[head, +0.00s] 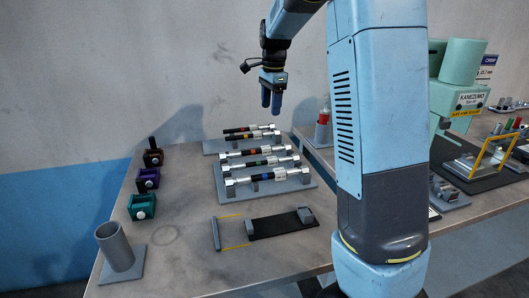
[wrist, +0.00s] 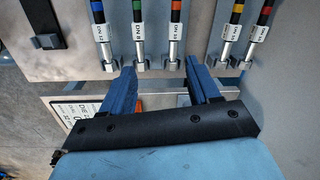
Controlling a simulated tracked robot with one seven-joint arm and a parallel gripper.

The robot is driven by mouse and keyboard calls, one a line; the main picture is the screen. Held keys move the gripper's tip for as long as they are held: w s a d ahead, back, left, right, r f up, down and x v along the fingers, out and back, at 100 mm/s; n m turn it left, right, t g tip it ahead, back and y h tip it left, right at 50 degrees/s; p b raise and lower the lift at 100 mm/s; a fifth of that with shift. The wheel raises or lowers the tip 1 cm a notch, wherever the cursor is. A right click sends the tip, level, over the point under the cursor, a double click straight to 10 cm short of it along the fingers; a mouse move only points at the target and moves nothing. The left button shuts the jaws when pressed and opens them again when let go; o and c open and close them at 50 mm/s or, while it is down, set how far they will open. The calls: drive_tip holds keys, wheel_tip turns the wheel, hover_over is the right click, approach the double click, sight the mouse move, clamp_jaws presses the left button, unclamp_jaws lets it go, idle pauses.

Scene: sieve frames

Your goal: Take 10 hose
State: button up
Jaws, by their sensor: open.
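Several black hoses with silver end fittings, coloured bands and white tags lie on grey racks in the head view. The back rack (head: 212,147) bears two more, yellow-banded and red-banded. In the wrist view, the green-banded tag (wrist: 137,42) seems to read DN 8; the far-right red-banded hose's tag (wrist: 257,42) is too small to read surely. My gripper (head: 271,101) is open and empty above the racks; its fingers (wrist: 160,67) show below the hose ends.
Green, purple and dark red blocks with knobs (head: 142,205) line the table's left side. A grey cup (head: 116,247) stands front left. An empty black stand (head: 275,225) lies before the racks. A mint machine (head: 455,85) stands at right.

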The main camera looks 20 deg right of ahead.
drive_tip(key=m, duration=0.2)
hover_over(265, 147)
wheel_tip(265, 147, down, 3)
drive_tip(key=shift+g, duration=0.3)
drive_tip(key=f, duration=0.9)
drive_tip(key=shift+w+f, duration=0.1)
drive_tip(key=shift+w, duration=0.2)
drive_tip(key=shift+s+d+f, duration=0.1)
drive_tip(key=shift+f, duration=1.2)
drive_tip(key=shift+s+f, duration=0.1)
drive_tip(key=shift+f, duration=1.15)
drive_tip(key=shift+c, duration=0.2)
clamp_jaws()
